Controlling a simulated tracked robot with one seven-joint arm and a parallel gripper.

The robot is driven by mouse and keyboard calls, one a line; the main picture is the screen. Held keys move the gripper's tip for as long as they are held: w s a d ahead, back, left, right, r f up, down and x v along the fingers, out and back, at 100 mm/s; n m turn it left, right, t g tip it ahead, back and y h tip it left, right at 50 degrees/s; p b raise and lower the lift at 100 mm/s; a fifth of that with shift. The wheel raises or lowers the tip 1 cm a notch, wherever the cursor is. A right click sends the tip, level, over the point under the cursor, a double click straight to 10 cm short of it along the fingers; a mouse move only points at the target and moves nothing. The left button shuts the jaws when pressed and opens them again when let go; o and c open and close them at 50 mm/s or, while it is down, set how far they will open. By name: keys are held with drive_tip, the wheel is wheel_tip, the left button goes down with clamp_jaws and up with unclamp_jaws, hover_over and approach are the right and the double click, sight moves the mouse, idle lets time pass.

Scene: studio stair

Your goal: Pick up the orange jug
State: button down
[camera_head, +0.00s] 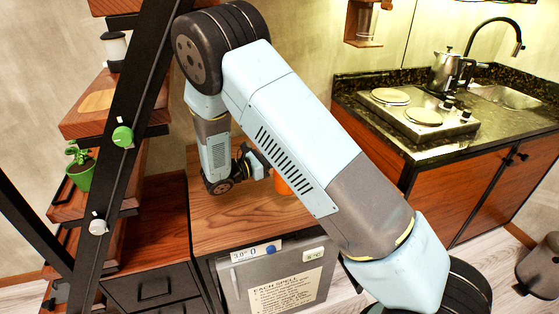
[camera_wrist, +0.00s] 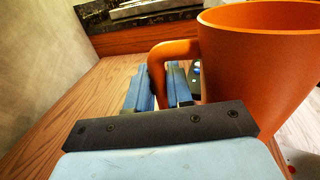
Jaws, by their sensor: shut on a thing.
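The orange jug (camera_wrist: 258,65) fills the right side of the wrist view, upright or nearly so, its open rim at the top. Its handle (camera_wrist: 172,48) points left and runs down between the two blue fingers of my gripper (camera_wrist: 158,88), which is shut on it. In the head view only a small part of the orange jug (camera_head: 282,185) shows; my arm hides the rest. My gripper (camera_head: 262,160) is beside it, over the wooden top (camera_head: 235,225). I cannot tell whether the jug's base touches the wood.
A dark ladder-like frame and wooden shelves (camera_head: 88,122) stand at the left, with a green plant pot (camera_head: 80,175). At the right, a dark stone counter (camera_head: 425,150) carries a hob and a metal kettle (camera_head: 447,72). The wooden top's front part is clear.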

drive_tip(key=shift+s+a+r, duration=0.25)
drive_tip(key=shift+s+r, duration=0.5)
drive_tip(key=shift+s, duration=0.7)
drive_tip(key=shift+s+a+r, duration=0.3)
drive_tip(key=shift+s+r, duration=0.4)
drive_tip(key=shift+s, duration=0.8)
drive_tip(key=shift+s+a+r, duration=0.25)
drive_tip(key=shift+s+r, duration=0.5)
drive_tip(key=shift+s, duration=0.7)
drive_tip(key=w+d+n+t+y, duration=0.1)
drive_tip(key=w+d+t, duration=0.1)
drive_tip(key=w, duration=0.5)
drive_tip(key=w+d+n+t+y, duration=0.1)
drive_tip(key=w+d+n, duration=0.1)
drive_tip(key=w+d, duration=0.2)
drive_tip(key=w, duration=0.3)
drive_tip(key=shift+w+d+f+t+y, duration=0.2)
drive_tip(key=shift+d+f+t+y, duration=0.1)
drive_tip(key=shift+d+t, duration=0.1)
drive_tip(key=shift+s+r, duration=0.1)
drive_tip(key=s+d+r+m, duration=0.1)
drive_tip(key=s+r+m, duration=0.1)
drive_tip(key=r+m, duration=0.2)
drive_tip(key=s+d+r+m+h+p, duration=0.1)
drive_tip(key=s+r+m, duration=0.1)
drive_tip(key=r+m, duration=0.2)
wheel_tip(320, 180, up, 4)
drive_tip(key=shift+s+d+f, duration=0.1)
drive_tip(key=shift+s+d, duration=0.25)
